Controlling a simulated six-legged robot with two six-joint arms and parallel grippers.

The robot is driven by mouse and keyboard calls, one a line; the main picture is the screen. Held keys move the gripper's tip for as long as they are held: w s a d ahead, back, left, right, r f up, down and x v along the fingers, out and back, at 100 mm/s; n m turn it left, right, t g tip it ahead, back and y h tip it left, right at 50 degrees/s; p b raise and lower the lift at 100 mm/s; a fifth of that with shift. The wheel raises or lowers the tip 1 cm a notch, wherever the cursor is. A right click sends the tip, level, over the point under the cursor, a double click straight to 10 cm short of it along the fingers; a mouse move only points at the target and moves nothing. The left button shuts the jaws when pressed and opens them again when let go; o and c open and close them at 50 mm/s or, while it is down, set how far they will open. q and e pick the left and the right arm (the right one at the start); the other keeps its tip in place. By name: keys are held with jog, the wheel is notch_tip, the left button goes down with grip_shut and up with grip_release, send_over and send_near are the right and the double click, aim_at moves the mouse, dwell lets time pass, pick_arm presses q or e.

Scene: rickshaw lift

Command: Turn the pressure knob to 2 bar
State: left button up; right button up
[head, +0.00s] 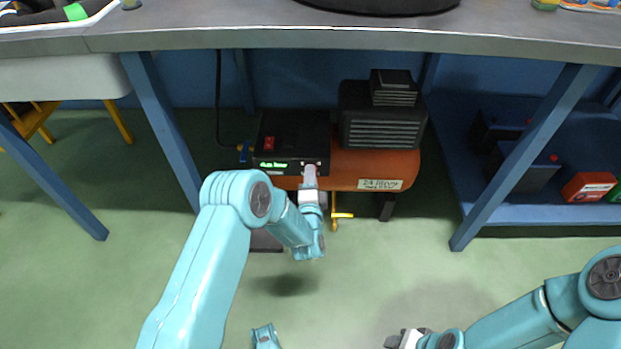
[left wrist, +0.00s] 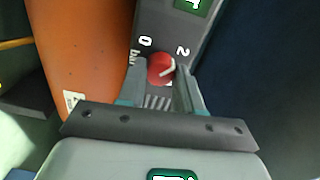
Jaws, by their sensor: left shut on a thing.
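The red pressure knob (left wrist: 161,69) shows in the left wrist view on a grey panel, between the "0" and "2" marks, with "bar" lettering to its left. Its white pointer points right and slightly up, roughly toward the side of the 2. My left gripper (left wrist: 162,82) is shut on the knob, one finger on each side. In the head view, my left gripper (head: 310,178) is against the front of the compressor's black control box (head: 278,140), and hides the knob. My right gripper (head: 407,340) is at the bottom edge, far from the compressor; its jaws are unclear.
The orange compressor tank (head: 370,165) stands under the workbench (head: 270,38). A red switch (head: 269,143) and a lit green display (head: 273,164) are on the box. Blue bench legs (head: 522,158) stand at both sides. The green floor in front is clear.

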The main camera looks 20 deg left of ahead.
pick_arm(q)
jog(key=shift+m, duration=0.6)
jog(key=o, duration=1)
jog(key=shift+o, duration=0.2)
pick_arm(e)
notch_tip(320, 180, up, 4)
jog(key=s+p, duration=0.2)
jog(key=p, duration=0.2)
pick_arm(q)
jog(key=b+v, duration=0.7)
jog(key=v, duration=0.9)
jog(key=shift+s+b, duration=0.15)
jog(key=shift+b, duration=0.25)
pick_arm(e)
jog(key=w+f+t, duration=0.1)
jog(key=w+f, duration=0.3)
jog(key=f, duration=0.3)
jog(key=shift+w+d+f, duration=0.3)
jog(key=shift+w+f, duration=0.05)
jog(key=shift+w, duration=0.05)
pick_arm(q)
jog(key=shift+r, duration=0.1)
